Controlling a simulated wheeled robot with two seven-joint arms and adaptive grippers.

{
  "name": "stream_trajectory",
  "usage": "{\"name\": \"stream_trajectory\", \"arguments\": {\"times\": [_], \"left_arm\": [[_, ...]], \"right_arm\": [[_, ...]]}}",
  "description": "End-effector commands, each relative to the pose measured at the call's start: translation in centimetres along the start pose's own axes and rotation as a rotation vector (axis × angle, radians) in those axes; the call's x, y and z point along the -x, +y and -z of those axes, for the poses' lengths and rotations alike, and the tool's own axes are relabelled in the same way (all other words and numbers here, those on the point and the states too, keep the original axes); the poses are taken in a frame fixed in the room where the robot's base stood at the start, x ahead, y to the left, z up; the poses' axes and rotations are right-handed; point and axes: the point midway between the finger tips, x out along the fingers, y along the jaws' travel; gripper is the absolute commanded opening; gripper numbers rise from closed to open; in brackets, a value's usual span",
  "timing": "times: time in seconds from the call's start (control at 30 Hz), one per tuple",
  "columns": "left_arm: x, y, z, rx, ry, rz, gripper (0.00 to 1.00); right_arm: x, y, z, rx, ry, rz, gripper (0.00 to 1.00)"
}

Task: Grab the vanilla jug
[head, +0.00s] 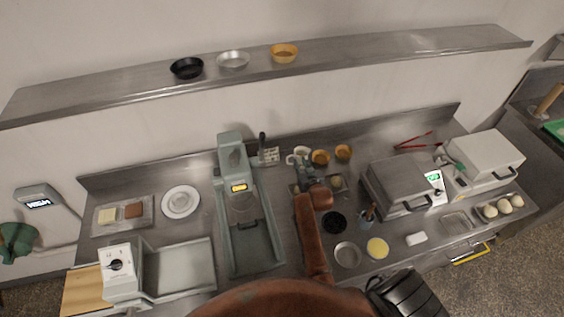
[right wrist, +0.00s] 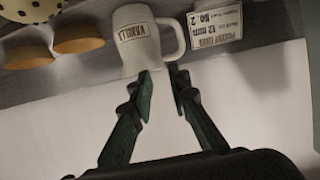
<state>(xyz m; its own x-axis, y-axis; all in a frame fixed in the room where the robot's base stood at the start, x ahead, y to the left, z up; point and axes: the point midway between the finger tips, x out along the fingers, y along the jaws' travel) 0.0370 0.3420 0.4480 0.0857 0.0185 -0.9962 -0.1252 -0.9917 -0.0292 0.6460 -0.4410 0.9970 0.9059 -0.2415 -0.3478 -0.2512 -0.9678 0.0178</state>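The vanilla jug (right wrist: 136,40) is a white mug-shaped jug with a handle and a "VANILLA" label, at the top middle of the right wrist view. In the head view the right gripper (head: 300,170) is just in front of the jug. My left gripper is not in view.
Two tan bowls (head: 320,157) (head: 343,152) stand close to the right of the jug in the head view. A label card (right wrist: 217,24) stands close by its handle. A grey machine (head: 233,160) stands to the left, a grey press (head: 395,182) to the right.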

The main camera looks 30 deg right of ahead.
Motion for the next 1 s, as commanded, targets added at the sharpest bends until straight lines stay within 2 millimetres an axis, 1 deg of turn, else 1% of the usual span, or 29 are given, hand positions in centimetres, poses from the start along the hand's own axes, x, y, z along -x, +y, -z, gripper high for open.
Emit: {"name": "stream_trajectory", "arguments": {"times": [0.03,0.1,0.2,0.4,0.57,0.7,0.8,1.0], "left_arm": [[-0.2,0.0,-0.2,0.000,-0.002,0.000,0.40],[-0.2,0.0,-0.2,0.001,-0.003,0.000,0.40],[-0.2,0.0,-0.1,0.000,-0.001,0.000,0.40],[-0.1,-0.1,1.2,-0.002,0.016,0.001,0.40],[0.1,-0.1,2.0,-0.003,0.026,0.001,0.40],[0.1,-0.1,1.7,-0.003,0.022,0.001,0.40],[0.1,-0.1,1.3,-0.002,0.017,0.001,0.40],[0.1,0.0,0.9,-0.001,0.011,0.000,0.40]], "right_arm": [[0.3,-0.9,-0.8,-0.006,-0.017,0.009,0.17],[0.4,-1.7,-1.3,-0.008,-0.031,0.017,0.17],[-0.2,-2.1,-1.6,-0.009,-0.038,0.022,0.17],[-2.3,-2.3,-1.7,-0.009,-0.038,0.023,0.17],[-4.1,-2.6,-2.3,-0.010,-0.039,0.024,0.17],[-6.0,-2.7,-2.7,-0.008,-0.037,0.023,0.17],[-6.8,-2.7,-2.8,-0.007,-0.038,0.023,0.17],[-7.2,-2.7,-2.8,-0.008,-0.036,0.023,0.17]]}}
